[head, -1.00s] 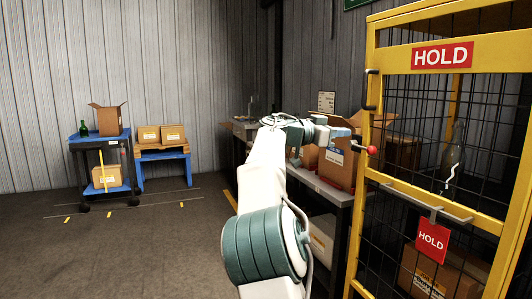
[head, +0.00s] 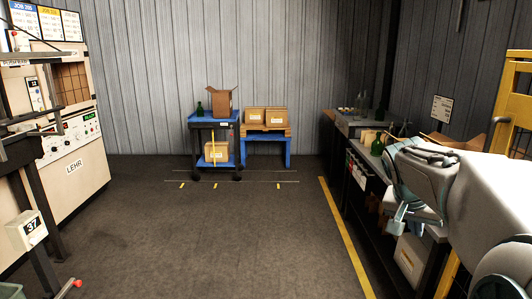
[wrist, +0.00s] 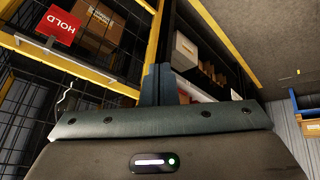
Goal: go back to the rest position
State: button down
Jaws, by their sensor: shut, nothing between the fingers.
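My gripper (head: 397,222) shows at the right of the head view, pointing down beside the dark workbench. My pale arm comes in from the right edge behind it. In the wrist view my gripper (wrist: 160,84) has its two fingers together, with nothing held between them. Whether it touches the bench cannot be told from the head view.
A yellow cage (head: 516,95) stands at the right edge; its red HOLD sign (wrist: 59,25) shows in the wrist view. A bench (head: 358,208) with bottles and boxes runs along the right. A blue cart (head: 201,121) is at the back, a LEHR machine (head: 75,140) left. The middle floor is clear.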

jog(key=s+a+r+n+y+p, duration=0.2)
jog(key=s+a+n+y+p, duration=0.3)
jog(key=s+a+n+p, duration=0.3)
jog(key=s+a+p, duration=0.4)
jog(key=s+a, duration=0.5)
jog(key=a, duration=0.1)
jog(key=shift+a+r, duration=0.2)
jog(key=shift+a, duration=0.15)
